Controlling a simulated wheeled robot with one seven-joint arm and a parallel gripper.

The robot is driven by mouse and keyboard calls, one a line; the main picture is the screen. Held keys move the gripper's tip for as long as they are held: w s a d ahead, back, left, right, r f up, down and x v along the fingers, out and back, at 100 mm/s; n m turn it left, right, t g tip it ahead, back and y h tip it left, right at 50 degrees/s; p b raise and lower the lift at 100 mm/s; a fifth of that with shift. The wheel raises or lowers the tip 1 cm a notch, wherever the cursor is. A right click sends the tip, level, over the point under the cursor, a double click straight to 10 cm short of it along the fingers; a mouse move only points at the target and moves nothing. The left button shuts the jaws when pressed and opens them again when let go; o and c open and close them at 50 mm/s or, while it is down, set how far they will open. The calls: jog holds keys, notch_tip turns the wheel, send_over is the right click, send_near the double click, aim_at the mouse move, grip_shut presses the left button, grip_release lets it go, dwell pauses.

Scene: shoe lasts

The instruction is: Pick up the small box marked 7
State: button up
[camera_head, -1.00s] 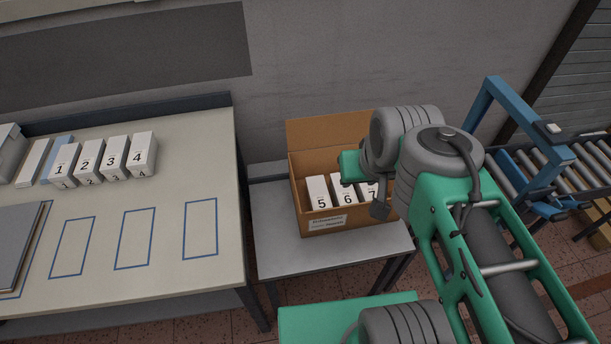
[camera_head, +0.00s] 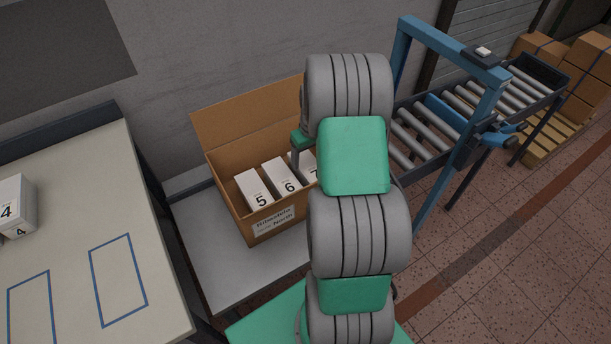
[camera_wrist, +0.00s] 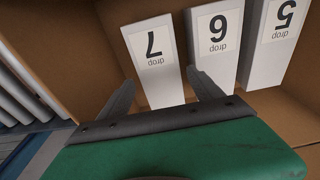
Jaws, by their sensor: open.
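The small white box marked 7 (camera_wrist: 155,60) stands in an open cardboard carton, at the end of a row with the boxes marked 6 (camera_wrist: 219,45) and 5 (camera_wrist: 279,40). In the head view my arm hides most of box 7 (camera_head: 307,166). My gripper (camera_wrist: 158,92) is open, with one finger on each side of box 7 in the wrist view. The right-hand finger reaches toward the gap between boxes 7 and 6. I cannot tell whether the fingers touch the box.
The cardboard carton (camera_head: 228,203) sits on a small grey table (camera_head: 215,250). A beige table (camera_head: 70,215) with blue outlines and box 4 (camera_head: 12,205) is at left. A blue frame (camera_head: 452,140) and roller conveyor (camera_head: 413,132) stand at right.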

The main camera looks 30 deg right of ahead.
aim_at(308, 169)
jog(key=f, duration=0.2)
jog(key=f+p, duration=0.1)
jog(key=f, duration=0.4)
jog(key=shift+w+f, duration=0.25)
jog(key=shift+w, duration=0.1)
jog(key=shift+c, duration=0.3)
jog(key=c, duration=1.3)
jog(key=shift+o, duration=0.2)
jog(key=shift+r, duration=0.1)
